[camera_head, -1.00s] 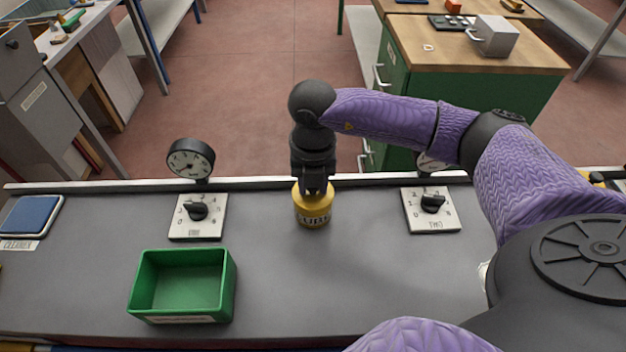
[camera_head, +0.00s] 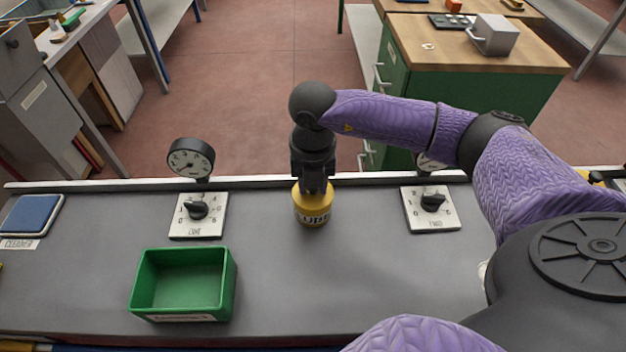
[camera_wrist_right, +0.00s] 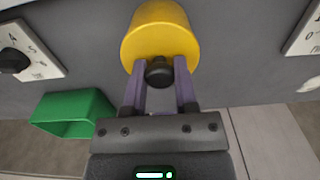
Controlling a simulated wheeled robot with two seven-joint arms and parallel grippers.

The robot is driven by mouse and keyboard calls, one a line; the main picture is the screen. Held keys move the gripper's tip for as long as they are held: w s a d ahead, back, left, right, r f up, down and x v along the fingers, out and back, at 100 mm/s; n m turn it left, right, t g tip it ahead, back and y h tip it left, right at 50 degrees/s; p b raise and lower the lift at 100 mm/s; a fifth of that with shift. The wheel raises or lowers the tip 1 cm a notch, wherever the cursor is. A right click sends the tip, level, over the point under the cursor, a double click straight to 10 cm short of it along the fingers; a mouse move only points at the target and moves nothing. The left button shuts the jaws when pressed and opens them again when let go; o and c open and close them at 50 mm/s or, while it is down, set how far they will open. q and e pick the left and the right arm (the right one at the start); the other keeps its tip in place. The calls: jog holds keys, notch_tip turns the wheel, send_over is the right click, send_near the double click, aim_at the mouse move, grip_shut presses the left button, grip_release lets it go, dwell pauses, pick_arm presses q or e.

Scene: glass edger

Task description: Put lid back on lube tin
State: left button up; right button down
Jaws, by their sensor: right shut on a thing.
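The yellow lube tin (camera_head: 312,208) stands upright on the grey bench top, its label facing me. My right gripper (camera_head: 314,187) points down directly above it. In the right wrist view, the gripper's two fingers (camera_wrist_right: 160,72) are closed around a dark round knob (camera_wrist_right: 159,73) at the middle of the yellow lid (camera_wrist_right: 160,42). The lid appears to be on or very close to the tin; the gripper hides the seam, so I cannot tell whether it is fully seated. My left gripper is not in view.
A green open bin (camera_head: 183,312) stands at the front left of the bench (camera_head: 330,290). Dial plates flank the tin at left (camera_head: 198,225) and right (camera_head: 431,220), with a round gauge (camera_head: 190,160) behind the left one. The bench in front of the tin is clear.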

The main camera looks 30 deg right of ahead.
grip_release()
dwell(0.4)
jog(key=shift+r, duration=0.1)
notch_tip(320, 180, up, 7)
jog(key=p, duration=0.6)
grip_shut()
dwell(0.4)
dwell(0.5)
